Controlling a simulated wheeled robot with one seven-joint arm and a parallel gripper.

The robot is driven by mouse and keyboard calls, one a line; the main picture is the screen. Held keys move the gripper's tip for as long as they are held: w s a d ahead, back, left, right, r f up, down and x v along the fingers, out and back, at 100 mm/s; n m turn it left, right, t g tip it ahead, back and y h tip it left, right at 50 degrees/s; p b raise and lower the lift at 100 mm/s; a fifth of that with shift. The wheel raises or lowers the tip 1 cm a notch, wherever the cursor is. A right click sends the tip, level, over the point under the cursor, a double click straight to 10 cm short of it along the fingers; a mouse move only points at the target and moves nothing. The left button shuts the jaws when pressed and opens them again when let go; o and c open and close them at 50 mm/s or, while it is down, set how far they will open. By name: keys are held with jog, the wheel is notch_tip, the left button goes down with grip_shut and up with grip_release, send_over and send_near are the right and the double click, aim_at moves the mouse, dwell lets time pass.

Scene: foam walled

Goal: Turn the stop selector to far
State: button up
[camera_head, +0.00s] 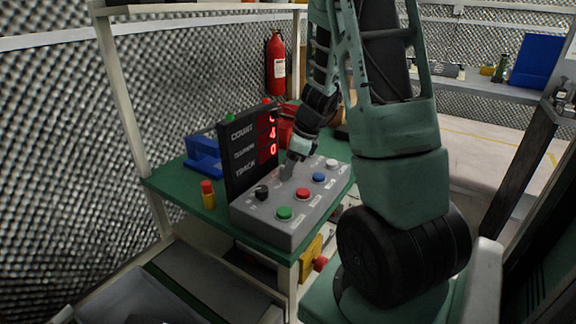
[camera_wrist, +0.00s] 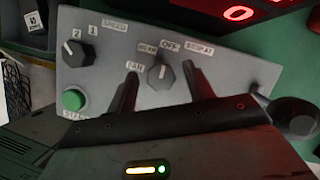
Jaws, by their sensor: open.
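The stop selector (camera_wrist: 160,76) is a black knob on the sloping grey control box (camera_wrist: 110,55). In the head view my gripper (camera_head: 290,165) is over the middle of the box (camera_head: 270,234) and hides the selector.
A second black knob (camera_wrist: 76,53), labelled SPEED, and a green button (camera_wrist: 74,100) are left of the selector. Red (camera_head: 302,194), blue (camera_head: 319,177) and white (camera_head: 331,163) buttons line the box front. A black display panel (camera_head: 240,160) stands behind. A yellow-and-red object (camera_head: 209,195) is at left.

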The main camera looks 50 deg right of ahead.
jog(key=c, duration=1)
jog(key=shift+o, duration=0.2)
jog(key=shift+n, duration=0.3)
jog(key=n+p, duration=0.1)
jog(key=n, duration=0.1)
jog(key=n+y+p, duration=0.1)
jog(key=shift+d+r+n+g+y+p, duration=0.15)
jog(key=shift+n+g+y+p, duration=0.15)
jog(key=shift+n+g, duration=0.1)
jog(key=n+p, duration=0.1)
jog(key=n, duration=0.1)
jog(key=n+g+p, duration=0.1)
jog(key=n+p, duration=0.1)
jog(key=shift+w+g+y, duration=0.1)
jog(key=shift+g+y, duration=0.2)
jog(key=shift+y, duration=0.1)
jog(key=n+g+p, duration=0.2)
jog(key=n+p, duration=0.2)
jog(key=n, duration=0.1)
jog(key=shift+w+n, duration=0.1)
jog(key=shift+n, duration=0.3)
jog(key=shift+n+g+p, duration=0.8)
jog(key=shift+n+p, duration=0.45)
jog(key=shift+n, duration=0.55)
jog(key=shift+w, duration=0.1)
jog(key=shift+h, duration=0.3)
